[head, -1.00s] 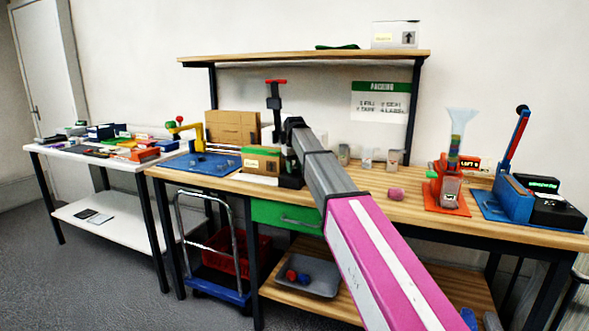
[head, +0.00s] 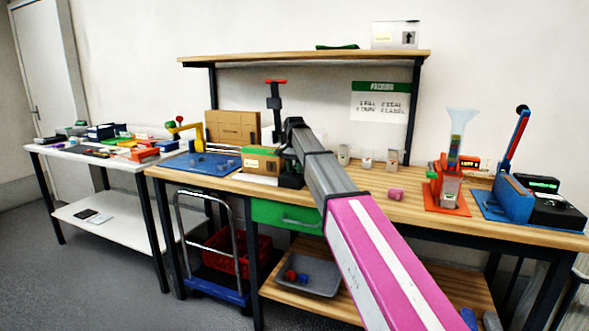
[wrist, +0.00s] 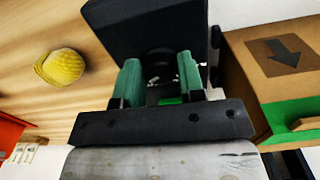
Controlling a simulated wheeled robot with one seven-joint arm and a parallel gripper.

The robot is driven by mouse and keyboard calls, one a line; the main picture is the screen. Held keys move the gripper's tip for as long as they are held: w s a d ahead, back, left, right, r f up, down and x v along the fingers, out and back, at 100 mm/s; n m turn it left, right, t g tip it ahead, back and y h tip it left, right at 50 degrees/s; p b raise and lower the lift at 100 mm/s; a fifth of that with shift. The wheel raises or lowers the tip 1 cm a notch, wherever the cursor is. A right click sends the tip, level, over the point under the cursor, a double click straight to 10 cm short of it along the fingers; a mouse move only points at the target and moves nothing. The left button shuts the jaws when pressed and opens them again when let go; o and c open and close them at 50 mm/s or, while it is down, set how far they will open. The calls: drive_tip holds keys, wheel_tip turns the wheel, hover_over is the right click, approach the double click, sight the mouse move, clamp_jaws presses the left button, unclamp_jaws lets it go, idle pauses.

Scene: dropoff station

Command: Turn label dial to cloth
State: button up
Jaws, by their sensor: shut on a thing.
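A black labelling press (head: 274,104) with a red handle stands on the wooden bench, right of a cardboard box with a green band (head: 261,160). Its black body (wrist: 145,25) fills the top of the wrist view. My gripper (wrist: 160,80) points at it, with its green fingertips close to the body. The fingers are closed around a small dark round part, the label dial (wrist: 160,58), of which little shows between them. I cannot read the dial's setting. In the head view my arm hides most of my gripper and the dial.
The box with a printed arrow (wrist: 285,55) stands close to the right of my gripper in the wrist view. A yellow ribbed thing (wrist: 60,67) lies to the left on bare wood. Small cups (head: 367,159), an orange filling stand (head: 447,190) and a blue sealing device (head: 513,197) stand farther right.

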drive_tip(key=shift+m, duration=1)
drive_tip(key=o, duration=0.9)
drive_tip(key=shift+r, duration=0.15)
wheel_tip(320, 180, up, 11)
drive_tip(key=shift+f, duration=0.2)
